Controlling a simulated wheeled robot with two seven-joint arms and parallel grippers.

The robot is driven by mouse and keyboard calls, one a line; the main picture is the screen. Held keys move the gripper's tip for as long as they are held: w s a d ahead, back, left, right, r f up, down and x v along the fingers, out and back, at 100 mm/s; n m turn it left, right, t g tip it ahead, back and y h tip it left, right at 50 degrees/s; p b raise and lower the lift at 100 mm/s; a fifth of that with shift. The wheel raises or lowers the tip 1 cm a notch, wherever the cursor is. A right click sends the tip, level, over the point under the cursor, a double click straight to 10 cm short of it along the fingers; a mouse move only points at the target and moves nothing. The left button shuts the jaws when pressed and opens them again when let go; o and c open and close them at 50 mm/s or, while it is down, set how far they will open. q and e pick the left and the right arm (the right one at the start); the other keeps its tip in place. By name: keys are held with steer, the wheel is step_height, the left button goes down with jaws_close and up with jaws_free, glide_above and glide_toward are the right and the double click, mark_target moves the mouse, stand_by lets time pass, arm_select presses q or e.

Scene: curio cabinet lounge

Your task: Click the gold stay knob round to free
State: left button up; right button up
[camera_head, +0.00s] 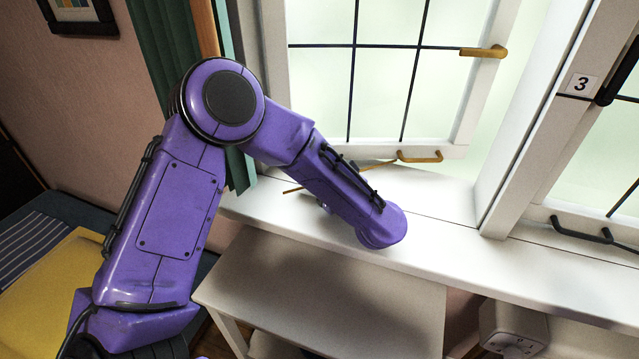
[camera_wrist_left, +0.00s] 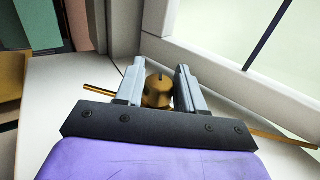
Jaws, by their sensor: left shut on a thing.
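The gold stay knob (camera_wrist_left: 157,93) shows in the left wrist view, a small brass-coloured knob with a pointed top. My left gripper (camera_wrist_left: 158,76) has one grey finger on each side of it and is shut on it. The thin gold stay bar (camera_wrist_left: 98,89) runs out past the fingers on the left and again low on the right. In the head view the stay bar (camera_head: 292,190) shows on both sides of my purple arm, above the white sill. My arm hides the knob and the gripper there. My right gripper is in neither view.
The white casement window (camera_head: 430,85) stands ajar, with a gold handle (camera_head: 484,51) and a gold bottom fitting (camera_head: 420,157). A post marked 3 (camera_head: 582,84) and a black-fitted window are at right. A green curtain (camera_head: 166,45) hangs left; a white table (camera_head: 320,290) stands below the sill (camera_head: 450,235).

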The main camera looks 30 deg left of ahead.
arm_select(q)
steer(key=n+g+b, duration=0.1)
steer(key=g, duration=0.1)
steer(key=n+g+y+b, duration=0.1)
steer(key=n+g+b, duration=0.1)
steer(key=g, duration=0.1)
steer(key=shift+f+n, duration=0.2)
steer(key=shift+n, duration=0.1)
steer(key=shift+r+n+g+b, duration=0.15)
steer(key=shift+n+g+b, duration=1.15)
steer(key=shift+g, duration=1.4)
steer(key=shift+n+p, duration=0.3)
steer(key=shift+n, duration=0.1)
steer(key=o, duration=0.9)
steer(key=shift+r, duration=0.1)
steer(key=v, duration=0.7)
steer(key=shift+w+d+b, duration=0.2)
steer(key=shift+d+b, duration=0.05)
steer(key=shift+b, duration=0.05)
